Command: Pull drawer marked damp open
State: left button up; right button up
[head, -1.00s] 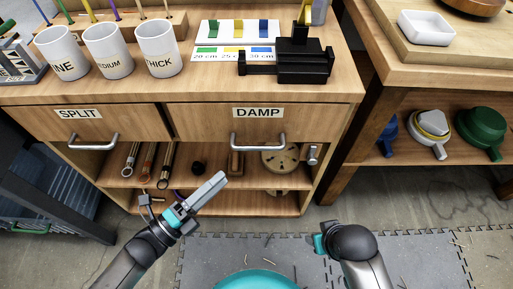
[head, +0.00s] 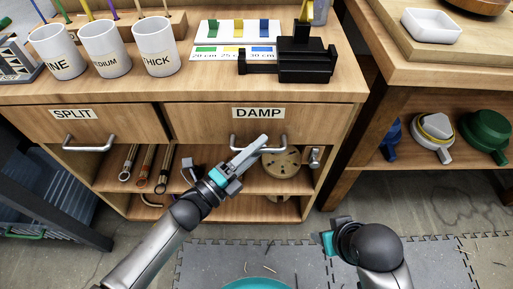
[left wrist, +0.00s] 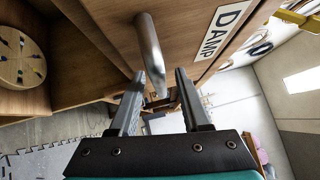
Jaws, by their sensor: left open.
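The drawer marked DAMP (head: 210,122) is the right one of two in the wooden cabinet, and it looks closed. Its metal bar handle (head: 276,149) runs across the lower front. In the left wrist view the handle (left wrist: 150,50) and the DAMP label (left wrist: 222,30) show close up. My left gripper (head: 258,145) is at the handle in the head view. In the left wrist view its two fingers (left wrist: 158,95) are apart, with the handle's end between or just beyond their tips; contact cannot be told. My right gripper (head: 330,240) is low at the right, away from the cabinet, its fingers unclear.
The SPLIT drawer (head: 100,124) is on the left. Below are open shelves with tools and a round holed disc (head: 283,163). White cups (head: 105,47) and a black fixture (head: 303,62) stand on top. A second bench (head: 400,78) is close at the right.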

pick_arm(q)
jog(key=shift+c, duration=0.4)
grip_shut()
dwell(0.9)
